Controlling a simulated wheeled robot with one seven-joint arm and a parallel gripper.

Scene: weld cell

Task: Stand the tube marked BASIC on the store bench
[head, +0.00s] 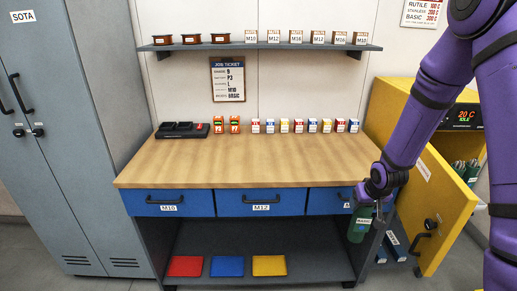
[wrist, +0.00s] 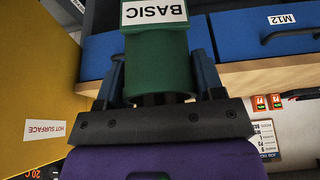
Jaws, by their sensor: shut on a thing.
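The green tube marked BASIC (head: 359,226) hangs from my gripper (head: 368,208) at the bench's front right corner, below the level of its top. In the wrist view the green tube (wrist: 158,62) sits between the two fingers, its white BASIC label showing. My gripper is shut on it. The bench (head: 230,172) has a light wood top with blue drawers beneath. Its front and middle are bare. I cannot see the tube's lower end in the wrist view.
A yellow oven (head: 397,100) stands at right, its door (head: 440,215) open beside my arm. Small labelled boxes (head: 298,126), two orange items (head: 227,124) and a black tray (head: 180,131) line the bench's back. A shelf (head: 260,47) hangs above. Coloured mats (head: 228,266) lie below.

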